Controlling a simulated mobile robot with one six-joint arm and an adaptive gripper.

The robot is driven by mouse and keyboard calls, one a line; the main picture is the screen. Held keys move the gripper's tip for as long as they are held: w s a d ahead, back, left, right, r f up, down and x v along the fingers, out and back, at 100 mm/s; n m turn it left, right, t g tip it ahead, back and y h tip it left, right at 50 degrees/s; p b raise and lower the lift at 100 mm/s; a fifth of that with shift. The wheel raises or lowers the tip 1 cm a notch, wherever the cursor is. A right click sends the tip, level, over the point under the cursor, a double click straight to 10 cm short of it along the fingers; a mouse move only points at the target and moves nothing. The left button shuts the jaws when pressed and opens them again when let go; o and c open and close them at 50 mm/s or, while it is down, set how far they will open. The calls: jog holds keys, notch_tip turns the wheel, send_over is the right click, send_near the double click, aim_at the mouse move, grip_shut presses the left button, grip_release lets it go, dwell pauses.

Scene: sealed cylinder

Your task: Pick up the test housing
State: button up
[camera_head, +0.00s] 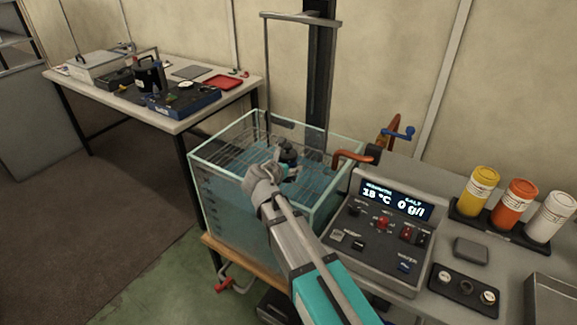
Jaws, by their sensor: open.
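A dark upright cylinder with a handle (149,76) stands on the left bench; it may be the test housing, but I cannot tell for sure. My gripper (288,166) is over the glass water tank (228,178), at the end of my grey and teal arm. It is open, small and dark, and its fingertips are hard to make out. A dark rounded shape (288,150) shows right at the gripper; I cannot tell whether it is part of the gripper or a separate thing at the wire rack. No clear hold on anything shows.
The left bench (178,124) also carries a grey case (97,65), a blue-edged tray (183,102) and a red tray (222,82). A control console (375,240) and yellow, orange and white jars (515,205) stand right of the tank. A tall metal frame rises behind it. Floor at left is clear.

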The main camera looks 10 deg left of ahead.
jog(key=c, duration=1)
jog(key=shift+c, duration=0.2)
jog(key=shift+r, duration=0.15)
jog(key=shift+r+p, duration=0.95)
jog(key=shift+p, duration=0.15)
jog(key=s+d+r+p, duration=0.2)
jog(key=s+r+p, duration=0.8)
jog(key=s, duration=0.3)
jog(key=shift+s+d+r+p, duration=0.3)
jog(key=shift+s+r+p, duration=0.05)
jog(key=shift+r+p, duration=0.05)
